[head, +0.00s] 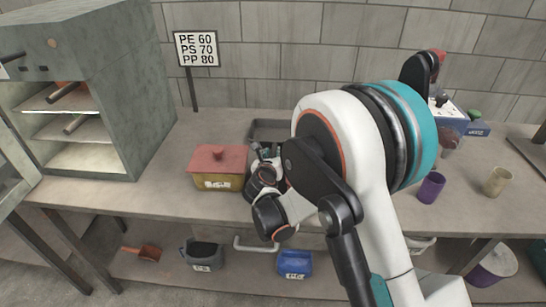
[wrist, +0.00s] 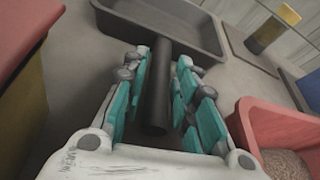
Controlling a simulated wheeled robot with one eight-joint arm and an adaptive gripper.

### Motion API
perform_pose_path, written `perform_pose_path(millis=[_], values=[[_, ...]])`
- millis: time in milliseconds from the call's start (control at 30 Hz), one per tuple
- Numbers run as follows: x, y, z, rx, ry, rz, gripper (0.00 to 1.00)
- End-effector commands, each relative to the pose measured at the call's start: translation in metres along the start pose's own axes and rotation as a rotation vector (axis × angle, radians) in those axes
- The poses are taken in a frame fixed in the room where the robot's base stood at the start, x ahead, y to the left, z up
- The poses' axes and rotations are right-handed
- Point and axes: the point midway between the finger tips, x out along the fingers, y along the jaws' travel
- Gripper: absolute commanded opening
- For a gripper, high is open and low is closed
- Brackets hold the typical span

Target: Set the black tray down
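The black tray (head: 268,126) is a shallow dark pan with raised walls, behind my gripper on the bench in the head view. In the wrist view its basin (wrist: 126,9) is at the top, and its thick round black handle (wrist: 157,100) points back toward my palm. My gripper (wrist: 161,72) has its teal-padded fingers on both sides of this handle, with the tips close against it. In the head view my gripper (head: 266,165) is partly hidden by my own arm. Whether the tray's underside touches the bench is hard to tell.
A yellow box with a red lid (head: 217,168) stands close on the left. A red bin with granules (wrist: 284,136) is close on the right in the wrist view. A grey oven (head: 115,85) stands far left; purple (head: 431,187) and tan (head: 497,181) cups stand right.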

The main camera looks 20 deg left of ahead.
Motion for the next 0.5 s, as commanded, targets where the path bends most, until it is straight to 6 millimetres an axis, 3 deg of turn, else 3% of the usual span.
perform_pose_path(millis=[167,500], values=[[-0.011,0.0,0.003,-0.001,0.0,0.002,0.27],[-0.078,0.0,0.004,0.0,0.0,0.002,0.27]])
